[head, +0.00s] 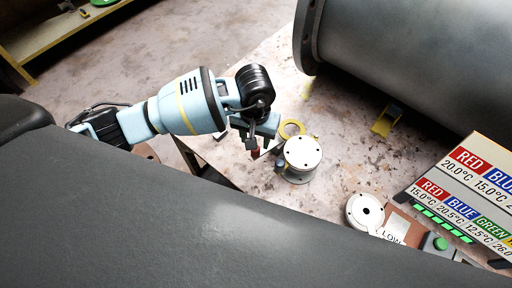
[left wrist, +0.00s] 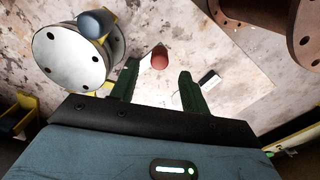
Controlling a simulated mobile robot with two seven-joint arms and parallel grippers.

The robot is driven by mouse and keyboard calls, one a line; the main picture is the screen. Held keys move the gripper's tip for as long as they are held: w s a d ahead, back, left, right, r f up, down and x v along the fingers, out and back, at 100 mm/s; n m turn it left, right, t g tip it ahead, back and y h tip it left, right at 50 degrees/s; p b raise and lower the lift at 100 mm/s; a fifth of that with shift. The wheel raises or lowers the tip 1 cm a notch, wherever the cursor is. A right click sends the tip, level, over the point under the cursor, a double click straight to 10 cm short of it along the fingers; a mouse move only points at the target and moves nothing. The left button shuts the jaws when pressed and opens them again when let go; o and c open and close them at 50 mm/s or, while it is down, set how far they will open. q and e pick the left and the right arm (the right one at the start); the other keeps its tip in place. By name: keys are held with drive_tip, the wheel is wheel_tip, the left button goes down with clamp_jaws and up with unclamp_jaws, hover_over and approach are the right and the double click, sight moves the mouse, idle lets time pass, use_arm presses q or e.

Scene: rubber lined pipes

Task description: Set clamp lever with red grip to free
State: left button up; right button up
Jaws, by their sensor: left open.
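The red grip of the clamp lever (left wrist: 160,58) shows in the left wrist view as a small rounded red end. It lies between and slightly beyond the two dark green fingertips of my left gripper (left wrist: 158,70), with a gap on both sides. My left gripper is open and holds nothing. In the head view the red grip (head: 255,153) shows as a small dark red bit just below my left gripper (head: 254,139), left of a short white-topped flange (head: 302,153). The rest of the lever is hidden. My right gripper is in neither view.
The flange (left wrist: 68,58) stands close on the left in the wrist view, with a blue-grey rounded part (left wrist: 95,23) beside it. A rusty flanged pipe (left wrist: 262,12) is at upper right. A large grey pipe (head: 410,60) and a sign panel (head: 465,195) stand right in the head view.

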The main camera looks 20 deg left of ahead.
sight(255, 151)
use_arm(q)
wheel_tip(255, 151, down, 7)
drive_tip(key=shift+w+f, duration=0.1)
drive_tip(key=shift+f, duration=0.05)
drive_tip(key=shift+c, duration=0.5)
clamp_jaws()
